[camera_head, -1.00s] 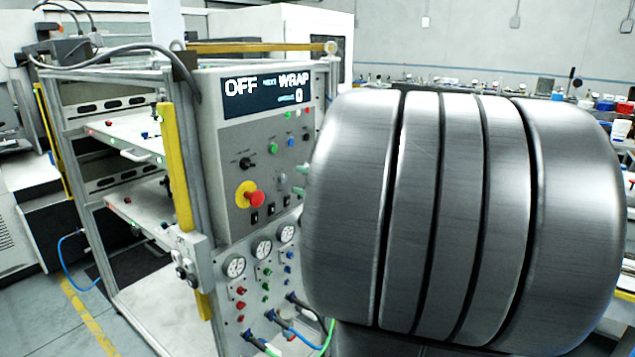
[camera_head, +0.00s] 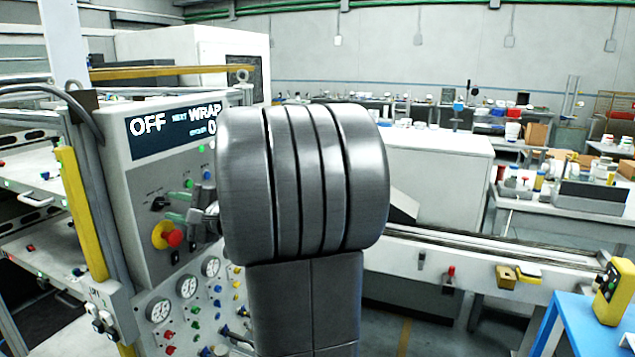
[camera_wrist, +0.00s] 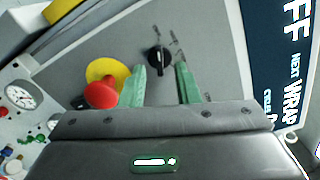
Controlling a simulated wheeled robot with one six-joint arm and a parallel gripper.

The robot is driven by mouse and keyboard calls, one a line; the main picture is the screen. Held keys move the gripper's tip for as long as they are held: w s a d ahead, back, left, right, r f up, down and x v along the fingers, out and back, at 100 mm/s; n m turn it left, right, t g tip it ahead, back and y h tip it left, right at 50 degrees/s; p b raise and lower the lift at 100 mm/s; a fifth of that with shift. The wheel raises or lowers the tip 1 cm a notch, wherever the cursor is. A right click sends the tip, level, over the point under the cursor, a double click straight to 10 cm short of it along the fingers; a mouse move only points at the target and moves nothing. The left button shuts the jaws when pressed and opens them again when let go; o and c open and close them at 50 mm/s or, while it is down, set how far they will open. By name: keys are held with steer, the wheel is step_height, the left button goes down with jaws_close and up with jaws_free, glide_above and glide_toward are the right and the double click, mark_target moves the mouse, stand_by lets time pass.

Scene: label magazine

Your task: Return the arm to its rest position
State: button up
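My gripper (camera_head: 167,206) is in front of the grey control panel (camera_head: 140,175). Its two green fingers are apart in the wrist view (camera_wrist: 160,72), with nothing held between them. A black rotary knob (camera_wrist: 157,60) shows in the gap, at or just beyond the fingertips; I cannot tell whether they touch it. The knob also shows in the head view (camera_head: 160,203). A red mushroom button on a yellow base (camera_wrist: 102,92) is beside the left finger. The display (camera_head: 172,126) reads OFF, NEXT WRAP and 0. My arm hides the panel's right part.
Gauges (camera_head: 187,286) and hose fittings sit low on the panel. A yellow upright (camera_head: 82,212) stands at its left. A conveyor (camera_head: 470,252) runs to the right, with a blue table (camera_head: 585,325) and a yellow control box (camera_head: 615,290) at the front right.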

steer(key=shift+x, duration=0.75)
steer(key=shift+d, duration=0.1)
